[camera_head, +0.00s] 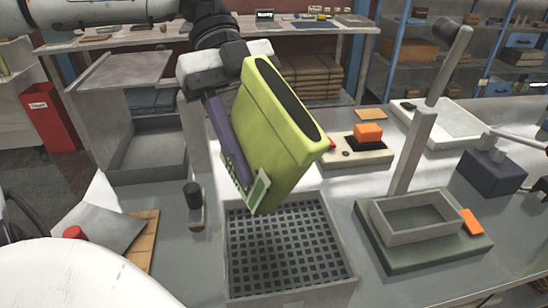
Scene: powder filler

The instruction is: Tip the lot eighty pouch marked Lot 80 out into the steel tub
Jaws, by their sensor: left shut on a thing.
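A lime-green pouch (262,125) with a dark oblong opening hangs tilted in the middle of the view. A small green-and-white label shows at its lower edge, too small to read. My left gripper (222,125) is shut on the pouch at its left side and holds it above the bench. Below the pouch stands a grey square box with a dark grid (285,245). To the right, a shallow grey open tub (412,232) sits on a green base. I cannot tell for certain which one is the steel tub. No powder is seen falling. My right gripper is not in view.
A grey post (412,150) rises behind the shallow tub. A beige block with an orange top (368,133) is behind the pouch. A black-topped handle (194,205) stands left of the grid box. A red bin (50,117) is at far left.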

